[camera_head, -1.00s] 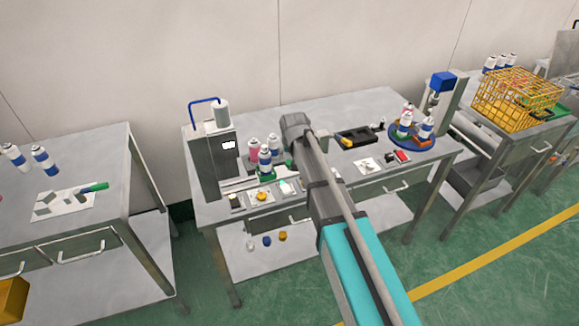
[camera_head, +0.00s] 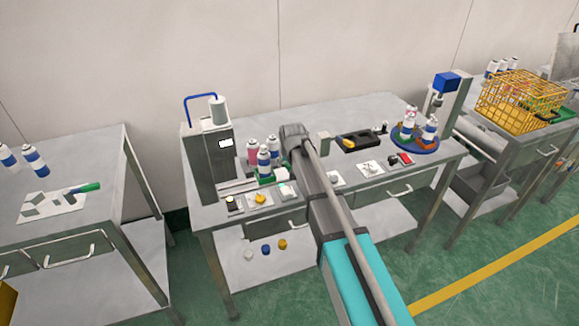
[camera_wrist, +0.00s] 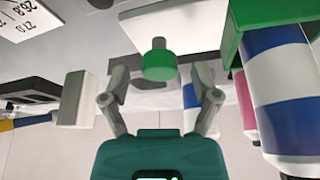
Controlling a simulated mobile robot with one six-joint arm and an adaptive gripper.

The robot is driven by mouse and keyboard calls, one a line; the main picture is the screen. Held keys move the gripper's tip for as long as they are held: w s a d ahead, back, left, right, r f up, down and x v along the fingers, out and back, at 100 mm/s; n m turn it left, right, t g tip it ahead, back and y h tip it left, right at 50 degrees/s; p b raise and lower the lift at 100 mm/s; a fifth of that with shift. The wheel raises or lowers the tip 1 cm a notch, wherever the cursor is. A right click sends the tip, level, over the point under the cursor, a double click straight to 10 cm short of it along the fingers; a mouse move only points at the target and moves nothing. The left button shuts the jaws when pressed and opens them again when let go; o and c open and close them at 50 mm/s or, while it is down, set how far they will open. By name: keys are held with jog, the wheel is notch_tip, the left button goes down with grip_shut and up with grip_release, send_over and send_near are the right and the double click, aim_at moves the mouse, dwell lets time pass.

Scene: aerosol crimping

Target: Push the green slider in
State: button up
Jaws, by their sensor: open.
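The fingers are spread, with a gap on each side of the knob. I cannot tell how far beyond the fingertips it is, or whether it is part of the slider. A green block (camera_wrist: 262,20) with blue-and-white cans against it is at the upper right. In the head view a green holder (camera_head: 265,180) with cans is left of my arm. My gripper's fingers are hidden there behind the arm.
A grey machine (camera_head: 212,165) stands on the left of the workbench (camera_head: 355,103). A black tray (camera_head: 357,142) and a blue turntable (camera_head: 398,141) with cans are at the right. A white block (camera_wrist: 75,98) is left of my fingers. Beside the machine are small parts.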

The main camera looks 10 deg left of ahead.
grip_shut()
dwell(0.5)
